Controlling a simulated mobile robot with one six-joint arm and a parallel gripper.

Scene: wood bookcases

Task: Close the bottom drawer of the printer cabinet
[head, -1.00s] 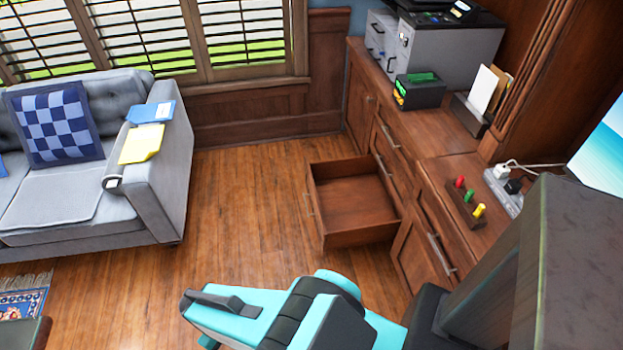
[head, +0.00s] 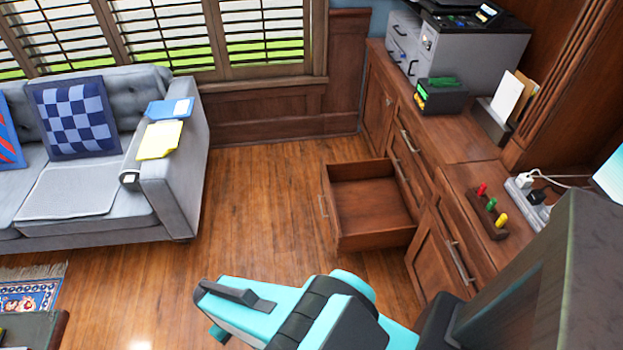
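The bottom drawer (head: 334,222) of the wood cabinet (head: 455,133) is pulled far out to the left, just above the floor. It is a reddish-brown wooden box and looks empty inside. Its front panel and small handle face left, towards the sofa. The drawers above it appear shut. A grey unit with a dark printer (head: 455,18) on it stands at the cabinet's far end. My teal and black arm reaches in from the lower right. Its dark-tipped end, my gripper (head: 215,308), is nearer to me than the drawer and apart from it. I cannot make out the fingers' opening.
A grey sofa (head: 165,190) with a checked pillow (head: 72,115) stands at the left. Clear wooden floor (head: 255,205) lies between sofa and drawer. A dark table corner (head: 35,328) and a rug (head: 30,290) show at lower left. A black box (head: 440,97) sits on the cabinet.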

